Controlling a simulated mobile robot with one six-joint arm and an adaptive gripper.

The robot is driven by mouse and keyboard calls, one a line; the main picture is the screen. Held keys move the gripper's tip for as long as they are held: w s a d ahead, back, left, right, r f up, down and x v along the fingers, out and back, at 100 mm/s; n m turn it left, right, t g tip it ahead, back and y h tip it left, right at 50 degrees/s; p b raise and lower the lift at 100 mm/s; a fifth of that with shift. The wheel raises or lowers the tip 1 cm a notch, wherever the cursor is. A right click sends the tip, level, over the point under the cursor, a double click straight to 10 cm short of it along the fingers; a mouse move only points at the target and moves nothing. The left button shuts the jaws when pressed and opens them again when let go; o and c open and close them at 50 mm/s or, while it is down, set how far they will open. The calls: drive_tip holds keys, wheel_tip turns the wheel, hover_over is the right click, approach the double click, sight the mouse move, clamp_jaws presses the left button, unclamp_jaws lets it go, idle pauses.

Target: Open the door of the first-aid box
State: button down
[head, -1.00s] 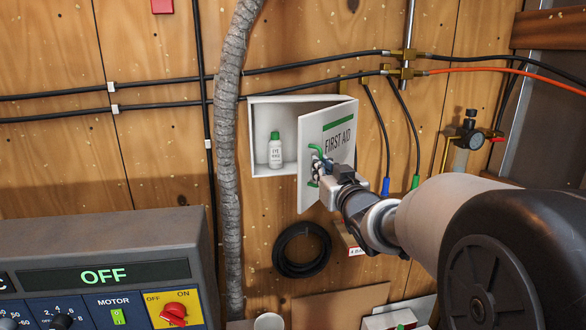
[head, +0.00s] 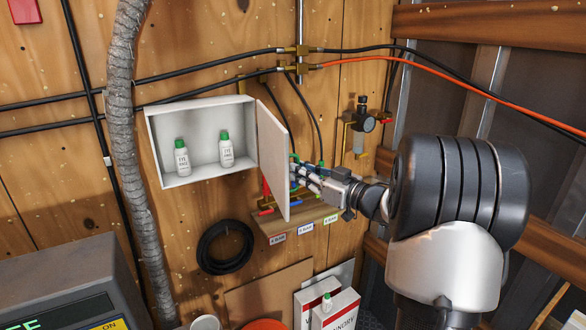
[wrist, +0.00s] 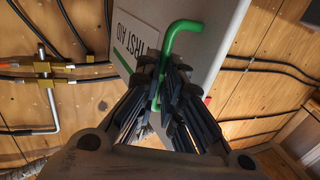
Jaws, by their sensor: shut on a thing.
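The white first-aid box (head: 203,118) is on the wooden wall in the head view. Its door (head: 271,155) is swung wide open, hinged on the right, and shows nearly edge-on. Two white bottles with green caps, a left one (head: 182,160) and a right one (head: 226,153), stand inside. My gripper (head: 297,172) is at the outer face of the door, partly hidden by it. In the wrist view my gripper (wrist: 168,95) is shut on the green door handle (wrist: 188,62), beside the FIRST AID label (wrist: 140,42).
A small shelf (head: 300,222) with coloured items is behind and below my gripper. A black hose coil (head: 225,247) hangs below.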

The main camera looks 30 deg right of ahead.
drive_tip(key=shift+w+d+r, duration=0.1)
drive_tip(key=shift+r, duration=0.35)
drive_tip(key=c, duration=2.1)
unclamp_jaws()
drive_tip(key=shift+w, duration=0.1)
drive_tip(key=shift+o, duration=1.1)
drive_tip(key=shift+w+f, duration=0.35)
drive_tip(key=shift+w, duration=0.05)
drive_tip(key=shift+o, duration=0.8)
drive_tip(key=shift+s, duration=0.25)
drive_tip(key=v, duration=1.2)
drive_tip(key=shift+d, duration=0.1)
